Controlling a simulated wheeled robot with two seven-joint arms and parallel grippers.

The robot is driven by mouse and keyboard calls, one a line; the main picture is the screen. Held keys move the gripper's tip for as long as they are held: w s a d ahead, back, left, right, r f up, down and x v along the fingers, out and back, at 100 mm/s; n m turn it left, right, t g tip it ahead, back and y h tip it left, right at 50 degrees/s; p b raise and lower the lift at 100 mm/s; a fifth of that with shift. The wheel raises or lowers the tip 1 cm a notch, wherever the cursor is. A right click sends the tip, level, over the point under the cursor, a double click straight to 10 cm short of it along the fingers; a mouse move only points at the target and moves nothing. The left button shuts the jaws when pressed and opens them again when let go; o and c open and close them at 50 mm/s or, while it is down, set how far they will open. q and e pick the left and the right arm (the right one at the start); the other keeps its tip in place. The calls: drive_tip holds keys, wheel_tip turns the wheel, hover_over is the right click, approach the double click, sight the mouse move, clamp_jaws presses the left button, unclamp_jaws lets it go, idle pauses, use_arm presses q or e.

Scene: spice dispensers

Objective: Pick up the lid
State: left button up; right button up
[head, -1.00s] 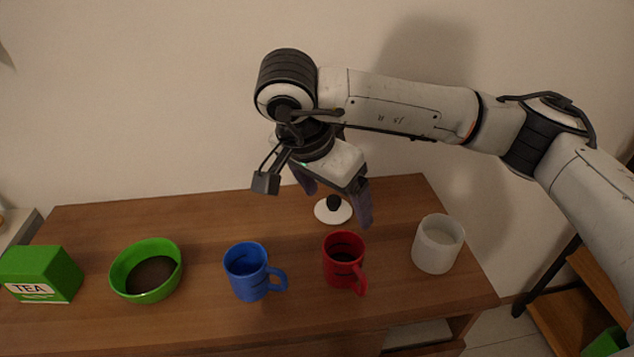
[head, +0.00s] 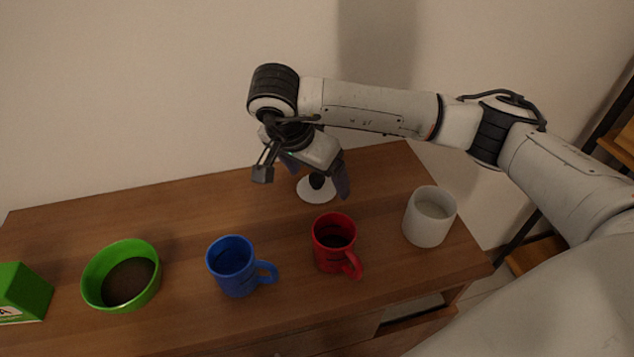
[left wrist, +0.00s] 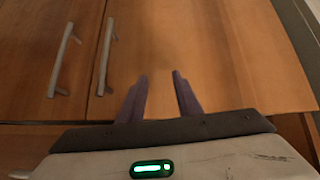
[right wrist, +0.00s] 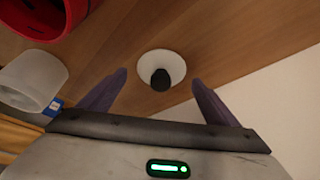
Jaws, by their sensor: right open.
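The lid, a white disc with a black knob, lies on the wooden table top behind the red mug in the head view (head: 315,194). It also shows in the right wrist view (right wrist: 165,61). My right gripper (head: 321,183) is open above the lid, its fingers pointing down. In the right wrist view its fingertips (right wrist: 159,77) stand on either side of the black knob, with nothing held between them. In the left wrist view my left gripper (left wrist: 160,75) is open and empty, facing wooden cabinet fronts.
A red mug (head: 333,243) stands in front of the lid. A white container (head: 429,219) is to its right. A blue mug (head: 231,268), a green bowl (head: 90,286) and a green box (head: 22,291) stand to the left. A wall is behind the table.

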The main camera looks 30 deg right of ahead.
drive_tip(key=shift+w+d+f, duration=0.1)
drive_tip(key=shift+d+f, duration=0.05)
drive_tip(key=shift+f, duration=0.3)
drive_tip(key=c, duration=1.1)
drive_tip(key=shift+r, duration=0.1)
drive_tip(key=shift+c, duration=0.2)
